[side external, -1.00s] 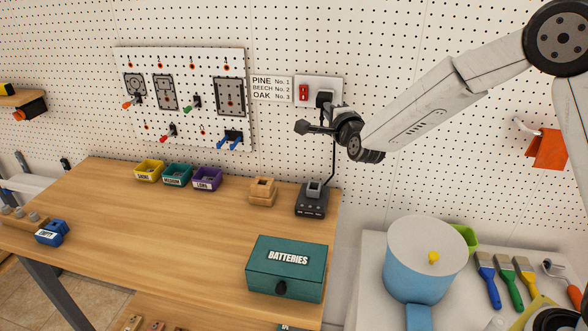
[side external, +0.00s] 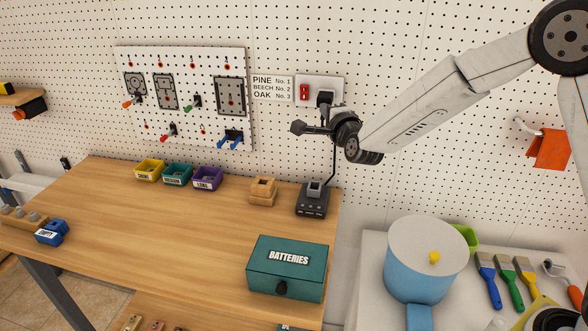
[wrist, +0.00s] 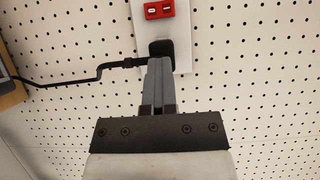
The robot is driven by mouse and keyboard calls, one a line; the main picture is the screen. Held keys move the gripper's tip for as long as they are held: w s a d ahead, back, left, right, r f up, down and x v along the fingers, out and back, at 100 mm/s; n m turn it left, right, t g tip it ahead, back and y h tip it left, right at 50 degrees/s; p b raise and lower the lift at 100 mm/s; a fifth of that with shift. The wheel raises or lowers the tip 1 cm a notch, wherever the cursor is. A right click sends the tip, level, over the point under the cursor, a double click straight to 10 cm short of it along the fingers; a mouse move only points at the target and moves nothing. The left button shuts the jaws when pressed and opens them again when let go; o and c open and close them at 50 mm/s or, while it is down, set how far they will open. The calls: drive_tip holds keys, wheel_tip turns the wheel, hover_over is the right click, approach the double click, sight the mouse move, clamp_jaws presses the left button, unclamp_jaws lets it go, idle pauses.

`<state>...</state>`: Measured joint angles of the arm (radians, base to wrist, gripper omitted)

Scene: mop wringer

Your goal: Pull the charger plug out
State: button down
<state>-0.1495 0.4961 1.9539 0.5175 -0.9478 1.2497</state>
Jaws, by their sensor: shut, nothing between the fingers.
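The black charger plug (side external: 325,98) sits in the white wall outlet plate (side external: 336,84), to the right of the red switch. It also shows in the wrist view (wrist: 161,48), against the plate, with its black cord (wrist: 90,79) running off to the left. My gripper (side external: 297,128) is just below the plug in the side view, its fingers pointing left. In the wrist view my gripper (wrist: 160,62) has its fingers together, with the tips by the lower part of the plug. Nothing shows between them. I cannot tell whether they touch the plug.
The cord drops to a black charger (side external: 312,199) on the wooden bench (side external: 170,225). A wooden block (side external: 262,191) and a teal batteries box (side external: 286,268) stand nearby. The red switch (side external: 304,92) is beside the plug. A sign (side external: 271,89) hangs to the left.

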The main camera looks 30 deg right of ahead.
drive_tip(key=c, duration=0.8)
unclamp_jaws()
drive_tip(key=shift+c, duration=0.2)
drive_tip(key=shift+s, duration=0.1)
drive_tip(key=v, duration=0.7)
drive_tip(key=shift+s, duration=0.3)
drive_tip(key=shift+a, duration=0.1)
drive_tip(key=s+d+f+n+g+y, duration=0.1)
drive_tip(key=s+f+n+g+y, duration=0.1)
drive_tip(key=s+f+n+g, duration=0.5)
drive_tip(key=s+d+f+n+g+y, duration=0.2)
drive_tip(key=s+f+n+g, duration=0.5)
drive_tip(key=s+n, duration=0.7)
drive_tip(key=shift+s+d+f+g+y, duration=0.3)
drive_tip(key=shift+s+g, duration=0.1)
drive_tip(key=shift+s, duration=0.4)
